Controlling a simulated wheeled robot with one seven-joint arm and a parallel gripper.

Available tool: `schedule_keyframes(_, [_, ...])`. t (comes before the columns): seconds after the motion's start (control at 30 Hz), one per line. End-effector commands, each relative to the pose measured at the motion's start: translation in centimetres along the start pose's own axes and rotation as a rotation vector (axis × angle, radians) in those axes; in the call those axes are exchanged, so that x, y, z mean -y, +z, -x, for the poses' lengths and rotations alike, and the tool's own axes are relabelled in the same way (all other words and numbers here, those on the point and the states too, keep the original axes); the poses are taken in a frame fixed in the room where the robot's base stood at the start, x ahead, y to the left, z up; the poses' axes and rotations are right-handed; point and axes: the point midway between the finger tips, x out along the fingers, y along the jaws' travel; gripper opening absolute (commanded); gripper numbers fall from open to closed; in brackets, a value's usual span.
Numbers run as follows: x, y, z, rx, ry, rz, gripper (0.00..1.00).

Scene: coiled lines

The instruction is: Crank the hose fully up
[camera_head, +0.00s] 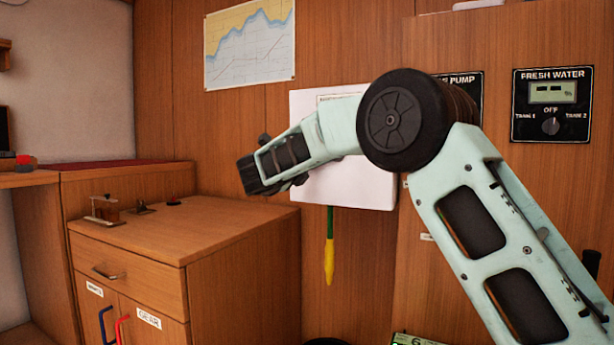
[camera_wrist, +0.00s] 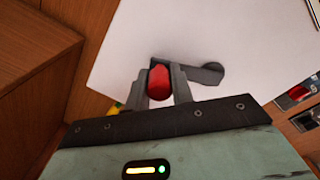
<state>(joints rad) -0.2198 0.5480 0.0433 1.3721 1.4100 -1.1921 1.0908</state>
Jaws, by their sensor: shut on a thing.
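The hose reel is a white box (camera_head: 352,187) on the wood wall, partly hidden behind my arm in the head view. Its white face (camera_wrist: 235,45) fills the upper part of the wrist view. A dark crank arm (camera_wrist: 208,72) lies on that face and carries a red knob (camera_wrist: 159,82). My gripper (camera_wrist: 160,88) is shut on the red knob, one finger on each side. In the head view the gripper (camera_head: 250,172) is in front of the box's left side; the knob is hidden there. A green and yellow hose end (camera_head: 329,255) hangs below the box.
A wooden cabinet (camera_head: 235,260) stands left of the box, with small fittings (camera_head: 105,208) on top. Right of the box are a pump panel (camera_head: 470,90) and a fresh water panel (camera_head: 552,105). A chart (camera_head: 250,45) hangs above. A red switch (camera_wrist: 298,92) shows in the wrist view.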

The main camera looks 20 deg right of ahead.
Motion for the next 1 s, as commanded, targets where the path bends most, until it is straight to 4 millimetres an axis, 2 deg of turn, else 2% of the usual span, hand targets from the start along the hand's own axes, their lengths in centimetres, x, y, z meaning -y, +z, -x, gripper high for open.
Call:
schedule_keyframes(0.53, [0.15,0.44,0.14,0.006,0.002,-0.028,0.00])
schedule_keyframes(0.57, [0.15,0.44,0.14,0.006,0.002,-0.027,0.29])
schedule_keyframes(0.6, [0.15,0.43,0.14,0.005,0.002,-0.027,0.40])
schedule_keyframes(0.63, [0.15,0.42,0.13,0.005,0.002,-0.027,0.45])
schedule_keyframes(1.0, [0.13,0.32,0.59,0.002,0.002,-0.025,0.45])
